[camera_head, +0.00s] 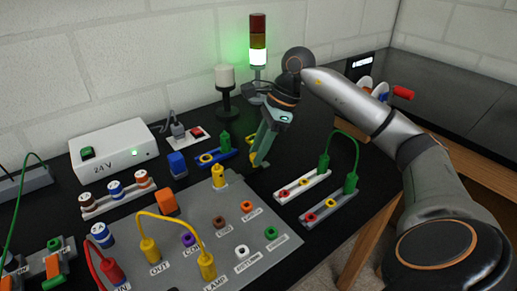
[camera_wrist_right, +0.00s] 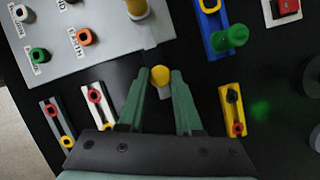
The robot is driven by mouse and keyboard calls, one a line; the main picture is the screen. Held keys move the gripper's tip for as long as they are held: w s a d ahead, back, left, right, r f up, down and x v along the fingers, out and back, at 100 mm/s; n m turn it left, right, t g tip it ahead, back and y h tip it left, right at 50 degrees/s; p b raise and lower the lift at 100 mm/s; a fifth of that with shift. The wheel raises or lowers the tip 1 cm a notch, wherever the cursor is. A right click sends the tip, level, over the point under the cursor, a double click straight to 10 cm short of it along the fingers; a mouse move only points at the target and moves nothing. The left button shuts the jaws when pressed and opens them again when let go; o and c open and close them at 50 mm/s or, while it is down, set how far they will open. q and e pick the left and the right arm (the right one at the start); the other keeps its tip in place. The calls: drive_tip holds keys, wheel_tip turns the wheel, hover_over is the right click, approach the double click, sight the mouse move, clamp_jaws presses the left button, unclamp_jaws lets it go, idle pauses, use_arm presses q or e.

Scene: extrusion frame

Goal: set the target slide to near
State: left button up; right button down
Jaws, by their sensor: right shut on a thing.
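My right gripper (camera_head: 259,160) points down at the table behind the grey panel's right corner. In the right wrist view its two green fingers (camera_wrist_right: 158,92) stand on either side of a small yellow knob (camera_wrist_right: 160,75) with a pale stem below it, and are shut on it. A yellow slide bar (camera_wrist_right: 233,110) with a dark knob and a red mark lies to the right of the fingers there. A white bar (camera_head: 303,186) and a grey bar (camera_head: 329,209) carry red and yellow rings. Which is the target slide I cannot tell. My left gripper is out of view.
The grey panel (camera_head: 232,214) holds coloured sockets and yellow plugs with a cable. A blue bar with a green plug (camera_head: 225,141) lies behind it. A green cable (camera_head: 347,136) arches over the right bars. A signal tower (camera_head: 258,40) and white-topped lamp (camera_head: 225,77) stand behind.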

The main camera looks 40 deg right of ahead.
sight(246, 172)
idle(0.4)
drive_tip(key=a+p, duration=0.1)
drive_tip(key=a, duration=0.2)
drive_tip(key=shift+w+a+r, duration=0.1)
drive_tip(key=shift+w+a, duration=0.05)
drive_tip(key=shift+a, duration=0.3)
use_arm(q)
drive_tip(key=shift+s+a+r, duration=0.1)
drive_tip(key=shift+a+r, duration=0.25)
use_arm(e)
drive_tip(key=c, duration=0.6)
unclamp_jaws()
use_arm(q)
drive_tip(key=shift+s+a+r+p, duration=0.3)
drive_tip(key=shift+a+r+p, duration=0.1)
drive_tip(key=shift+p, duration=0.5)
use_arm(e)
drive_tip(key=v, duration=1.2)
drive_tip(key=shift+d+r, duration=0.1)
drive_tip(key=shift+r, duration=0.05)
